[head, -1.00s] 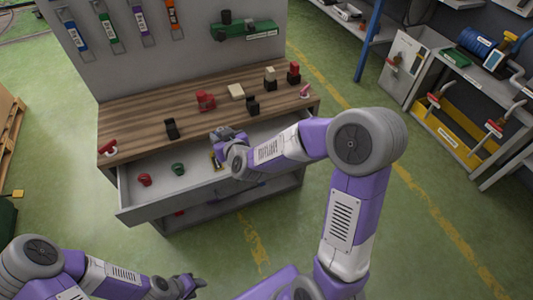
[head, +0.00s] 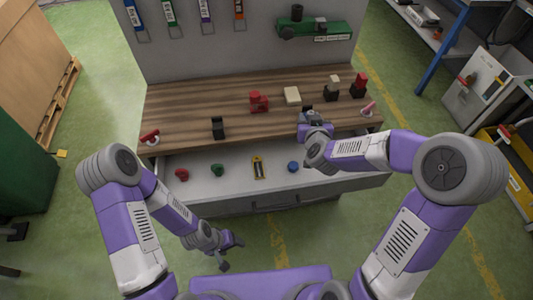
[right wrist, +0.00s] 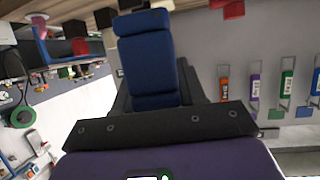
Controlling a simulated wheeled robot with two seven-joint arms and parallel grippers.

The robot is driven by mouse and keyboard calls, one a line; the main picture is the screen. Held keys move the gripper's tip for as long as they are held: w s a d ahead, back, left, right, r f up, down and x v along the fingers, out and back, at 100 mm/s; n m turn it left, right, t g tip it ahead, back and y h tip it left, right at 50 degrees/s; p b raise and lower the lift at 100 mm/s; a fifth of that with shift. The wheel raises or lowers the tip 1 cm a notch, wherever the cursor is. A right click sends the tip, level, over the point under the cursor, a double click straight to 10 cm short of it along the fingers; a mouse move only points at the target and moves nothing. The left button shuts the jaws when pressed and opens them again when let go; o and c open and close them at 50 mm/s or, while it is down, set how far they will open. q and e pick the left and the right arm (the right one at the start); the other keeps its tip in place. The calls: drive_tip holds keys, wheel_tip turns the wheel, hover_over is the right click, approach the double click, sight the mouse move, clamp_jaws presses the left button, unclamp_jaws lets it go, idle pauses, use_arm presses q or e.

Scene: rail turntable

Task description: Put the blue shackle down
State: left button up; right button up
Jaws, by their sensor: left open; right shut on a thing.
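My right gripper (head: 312,118) is over the front part of the wooden worktop (head: 200,95), above the open drawer's back edge. It is shut on a blue piece, which I take as the blue shackle (right wrist: 150,58); in the right wrist view it stands up between the dark fingers. In the head view the gripper mostly hides it, and I cannot tell whether it touches the worktop. My left gripper (head: 231,254) is open and empty, low in front of the drawer.
The open drawer (head: 225,186) holds a red piece (head: 181,174), a green piece (head: 217,170), a yellow item (head: 258,167) and a round blue piece (head: 293,166). On the worktop are a black holder (head: 217,128), a red block (head: 258,101), a cream block (head: 292,95) and a pink piece (head: 368,107).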

drive_tip(key=w+f, duration=0.1)
drive_tip(key=d+f+m+h, duration=0.1)
drive_tip(key=shift+w+d+f, duration=0.2)
drive_tip(key=shift+w+f, duration=0.15)
drive_tip(key=shift+w, duration=0.05)
drive_tip(key=w+d+f+m+g+h+b, duration=0.1)
drive_tip(key=d+f+m+g+h+b, duration=0.1)
drive_tip(key=d+f+m+g+h, duration=0.75)
drive_tip(key=d+f+b, duration=0.1)
drive_tip(key=f, duration=0.3)
drive_tip(key=d+f+m+t+b, duration=0.1)
drive_tip(key=f, duration=0.4)
drive_tip(key=d+f+t+h+b, duration=0.1)
drive_tip(key=d+f, duration=0.1)
drive_tip(key=f, duration=0.2)
drive_tip(key=shift+d+f+m+b, duration=0.15)
drive_tip(key=shift+m+b, duration=0.1)
drive_tip(key=shift+b, duration=0.15)
use_arm(q)
wheel_tip(320, 180, down, 6)
drive_tip(key=shift+w+r, duration=0.1)
use_arm(e)
drive_tip(key=o, duration=1.2)
